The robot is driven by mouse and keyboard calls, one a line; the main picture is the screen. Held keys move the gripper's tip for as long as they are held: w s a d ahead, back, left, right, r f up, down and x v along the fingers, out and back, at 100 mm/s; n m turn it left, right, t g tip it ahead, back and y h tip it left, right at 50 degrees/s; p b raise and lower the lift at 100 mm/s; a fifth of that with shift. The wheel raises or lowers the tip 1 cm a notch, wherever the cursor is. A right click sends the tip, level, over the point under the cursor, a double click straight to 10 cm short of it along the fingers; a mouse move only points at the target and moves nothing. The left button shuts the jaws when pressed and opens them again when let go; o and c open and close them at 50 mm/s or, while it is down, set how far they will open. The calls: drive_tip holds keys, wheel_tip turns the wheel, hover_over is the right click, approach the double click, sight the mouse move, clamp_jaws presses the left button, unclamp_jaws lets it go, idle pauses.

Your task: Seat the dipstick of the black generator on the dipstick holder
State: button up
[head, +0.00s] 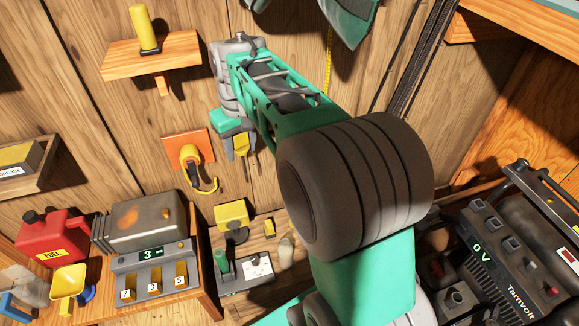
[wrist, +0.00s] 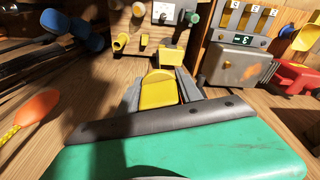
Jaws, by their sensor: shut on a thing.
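My gripper (head: 240,146) is shut on a yellow-handled piece (head: 241,143), which appears to be the dipstick. A thin dark rod hangs below it in the head view. In the wrist view the yellow handle (wrist: 159,90) sits between the grey fingers (wrist: 160,92), and its lower end is hidden. The black generator (head: 505,245), marked Tarnvolt and reading 0 V, stands at the right. I cannot tell for certain which fixture is the dipstick holder.
A yellow block (head: 232,215) stands below the gripper, near a grey unit with a green knob (head: 222,262). A red fuel can (head: 50,235), a metal tank (head: 145,220) and a numbered slot unit (head: 155,272) are at lower left. A wooden shelf (head: 125,62) is upper left.

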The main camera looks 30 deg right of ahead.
drive_tip(key=w+d+f+n+b, duration=0.1)
drive_tip(key=w+d+f, duration=0.1)
drive_tip(key=d+f, duration=0.8)
drive_tip(key=w+d+f+n+b, duration=0.1)
drive_tip(key=d+f+b, duration=0.1)
drive_tip(key=d+f, duration=0.8)
wheel_tip(320, 180, down, 2)
drive_tip(key=shift+w+f+b, duration=0.1)
drive_tip(key=shift+w+b, duration=0.2)
drive_tip(key=shift+w, duration=0.1)
drive_tip(key=shift+s, duration=0.1)
wheel_tip(320, 180, down, 6)
drive_tip(key=b, duration=0.3)
drive_tip(key=shift+p, duration=0.45)
